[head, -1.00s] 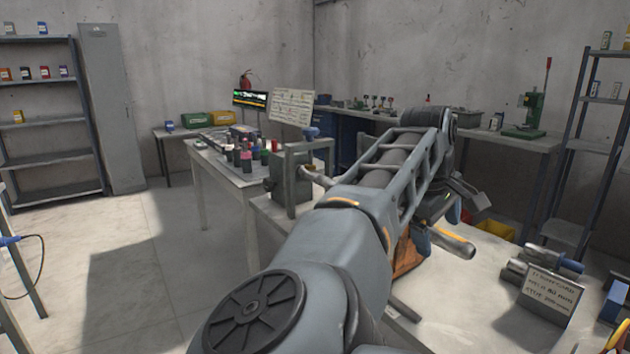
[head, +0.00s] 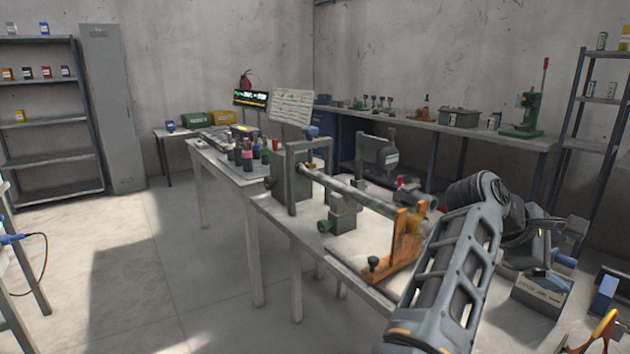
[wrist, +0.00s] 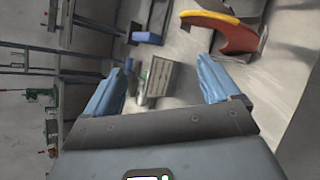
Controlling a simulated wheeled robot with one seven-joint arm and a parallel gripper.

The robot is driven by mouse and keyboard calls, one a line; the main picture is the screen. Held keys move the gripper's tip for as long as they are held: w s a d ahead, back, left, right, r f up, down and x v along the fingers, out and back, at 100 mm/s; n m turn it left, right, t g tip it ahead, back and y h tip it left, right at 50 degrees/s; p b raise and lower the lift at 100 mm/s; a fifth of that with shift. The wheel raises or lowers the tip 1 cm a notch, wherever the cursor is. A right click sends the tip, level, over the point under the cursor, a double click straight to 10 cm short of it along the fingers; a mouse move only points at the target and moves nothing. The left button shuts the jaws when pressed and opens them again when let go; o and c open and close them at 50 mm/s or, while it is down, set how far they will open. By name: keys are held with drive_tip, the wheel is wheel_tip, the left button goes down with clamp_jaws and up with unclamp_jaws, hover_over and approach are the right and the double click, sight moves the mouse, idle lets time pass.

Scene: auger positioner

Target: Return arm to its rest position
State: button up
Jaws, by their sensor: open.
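My arm reaches from the bottom of the head view to the right side, bent at the elbow. My gripper (head: 553,245) hangs at its end over the right part of the work table (head: 262,207), partly hidden by my own arm links. In the wrist view my gripper (wrist: 160,82) is open, its two blue fingers wide apart with nothing held between them. The positioner's grey shaft (head: 350,190) lies between a grey frame (head: 291,180) and an orange bracket (head: 399,252). My gripper is right of the bracket and apart from it.
A red and yellow tool (head: 602,332) lies at the lower right. Shelves (head: 590,110) stand at right. The floor at left is open.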

drive_tip(key=s+d+r+n+t+h, duration=0.3)
drive_tip(key=s+r+n+t+h, duration=0.1)
drive_tip(key=s+n+h, duration=0.4)
drive_tip(key=s+d+r+n+t+h, duration=0.3)
drive_tip(key=s+d+r+n+h, duration=0.15)
drive_tip(key=s+n, duration=0.5)
drive_tip(key=s+a+f+m+t+y, duration=0.2)
drive_tip(key=s+a+f+m+y, duration=0.3)
drive_tip(key=s+a+m+y, duration=0.3)
drive_tip(key=s+a+f+m+t+y+p, duration=0.1)
drive_tip(key=s+a+f+m+t+y, duration=0.1)
drive_tip(key=s+a+f+m+y, duration=0.4)
drive_tip(key=s+a+f+m+t+y, duration=0.3)
drive_tip(key=s+a+f+m+y, duration=0.3)
drive_tip(key=s+a+m+y, duration=0.4)
drive_tip(key=s+a+m, duration=0.2)
drive_tip(key=s+m, duration=0.1)
drive_tip(key=s, duration=0.2)
drive_tip(key=shift+s+a+f, duration=0.2)
drive_tip(key=shift+s+a, duration=0.1)
